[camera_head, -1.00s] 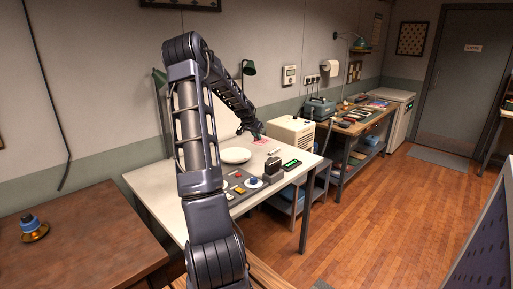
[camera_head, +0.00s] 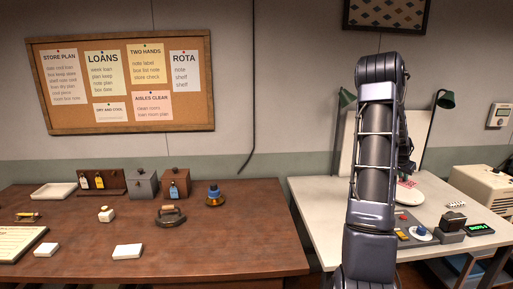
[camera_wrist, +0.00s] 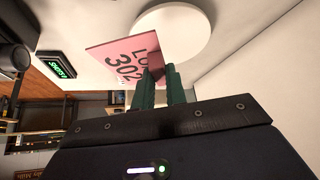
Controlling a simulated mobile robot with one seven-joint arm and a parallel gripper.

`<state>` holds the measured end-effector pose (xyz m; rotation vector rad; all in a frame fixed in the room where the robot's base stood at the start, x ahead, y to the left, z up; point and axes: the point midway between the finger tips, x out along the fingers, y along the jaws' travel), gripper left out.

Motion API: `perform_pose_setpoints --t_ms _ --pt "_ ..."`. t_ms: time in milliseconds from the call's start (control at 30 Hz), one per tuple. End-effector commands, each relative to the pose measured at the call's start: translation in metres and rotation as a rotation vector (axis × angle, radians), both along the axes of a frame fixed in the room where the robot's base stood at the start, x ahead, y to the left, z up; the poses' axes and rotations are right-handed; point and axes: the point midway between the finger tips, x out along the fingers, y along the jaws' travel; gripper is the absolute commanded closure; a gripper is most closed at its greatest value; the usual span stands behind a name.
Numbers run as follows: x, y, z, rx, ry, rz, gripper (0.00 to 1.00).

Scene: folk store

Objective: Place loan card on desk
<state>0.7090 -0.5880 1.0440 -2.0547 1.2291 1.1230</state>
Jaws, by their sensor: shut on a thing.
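A pink loan card (camera_wrist: 118,52) with dark lettering, including "302", is held at its edge between the green fingers of my gripper (camera_wrist: 160,84) in the wrist view. In the head view a bit of the pink card (camera_head: 408,183) shows beside my arm, over the white table (camera_head: 325,215). My gripper is mostly hidden behind my arm there. A brown wooden desk (camera_head: 245,250) fills the left and middle of the head view, apart from the card.
On the desk stand a flat iron (camera_head: 171,215), a blue-topped brass item (camera_head: 214,196), a grey box (camera_head: 143,184), a white tray (camera_head: 54,191) and small white blocks. The desk's front right is bare. A round white plate (camera_wrist: 172,30) lies behind the card.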

Motion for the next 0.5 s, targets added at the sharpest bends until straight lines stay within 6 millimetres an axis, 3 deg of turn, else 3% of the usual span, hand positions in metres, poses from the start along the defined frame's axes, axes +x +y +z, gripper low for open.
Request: perform_pose_setpoints --t_ms 33,200,500 --pt "0.012 0.022 -0.008 0.003 0.001 0.047 1.0" --pt "0.047 0.091 -0.031 0.001 0.0 0.203 1.0" --pt "0.089 0.224 -0.067 0.002 0.001 0.486 1.0"
